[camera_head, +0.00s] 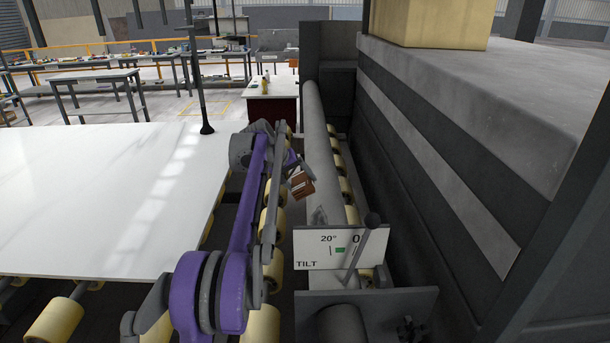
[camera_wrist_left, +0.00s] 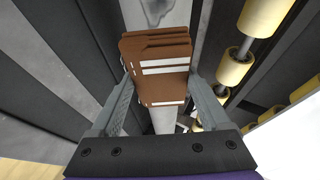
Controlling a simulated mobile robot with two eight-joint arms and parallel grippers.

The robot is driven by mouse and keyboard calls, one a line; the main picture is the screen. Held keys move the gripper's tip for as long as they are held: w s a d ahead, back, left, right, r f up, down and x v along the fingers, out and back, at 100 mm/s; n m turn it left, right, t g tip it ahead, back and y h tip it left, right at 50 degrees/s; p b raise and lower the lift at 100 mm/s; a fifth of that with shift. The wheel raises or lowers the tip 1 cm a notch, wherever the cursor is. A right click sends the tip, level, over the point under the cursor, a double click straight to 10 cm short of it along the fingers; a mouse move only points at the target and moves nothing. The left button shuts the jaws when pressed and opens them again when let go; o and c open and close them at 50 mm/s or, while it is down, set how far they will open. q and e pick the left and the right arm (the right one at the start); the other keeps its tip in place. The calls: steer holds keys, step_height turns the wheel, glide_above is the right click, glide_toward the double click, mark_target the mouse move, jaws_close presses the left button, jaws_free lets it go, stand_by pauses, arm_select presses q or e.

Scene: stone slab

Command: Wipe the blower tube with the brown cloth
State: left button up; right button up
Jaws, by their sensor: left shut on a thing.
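The blower tube (camera_head: 318,125) is a long grey cylinder running away from me between the rollers and the dark machine side. A dark smudge (camera_head: 319,215) marks its near part; the wrist view shows a dark patch (camera_wrist_left: 156,10) on the tube, beyond the cloth. The brown cloth (camera_head: 302,187) is a folded pad with white stripes, held between the fingers of my left gripper (camera_head: 297,176). The cloth (camera_wrist_left: 160,72) fills the space between both fingers in the wrist view. It is over the tube's left side; I cannot tell whether it touches. My right gripper is not in view.
A white stone slab (camera_head: 95,200) lies left on cream rollers (camera_head: 55,322). A white TILT sign (camera_head: 318,250) and a lever (camera_head: 371,221) stand at the tube's near end. The dark machine side (camera_head: 425,175) bounds the right. A dark post (camera_head: 205,95) rises behind the slab.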

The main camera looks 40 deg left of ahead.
mark_target(318, 206)
arm_select(q)
steer(key=shift+s+d+f, duration=0.2)
steer(key=shift+d+f, duration=0.05)
steer(key=shift+f, duration=0.1)
steer(key=shift+w+d+f+b, duration=0.1)
steer(key=shift+d+f+b, duration=0.2)
steer(key=shift+f+b, duration=0.3)
steer(key=shift+w+d+f+b, duration=0.2)
steer(key=shift+w+f+b, duration=0.05)
steer(key=shift+f, duration=0.25)
steer(key=shift+w+d+f+b, duration=0.2)
steer(key=shift+d+f, duration=0.05)
steer(key=shift+f, duration=0.25)
steer(key=shift+w+d+f+b, duration=0.2)
steer(key=shift+w+f+b, duration=0.05)
steer(key=shift+f, duration=0.25)
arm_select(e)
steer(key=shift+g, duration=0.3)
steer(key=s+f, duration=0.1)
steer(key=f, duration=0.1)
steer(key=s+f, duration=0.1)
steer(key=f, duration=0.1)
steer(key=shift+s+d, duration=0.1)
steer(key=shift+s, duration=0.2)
arm_select(q)
steer(key=shift+w, duration=0.15)
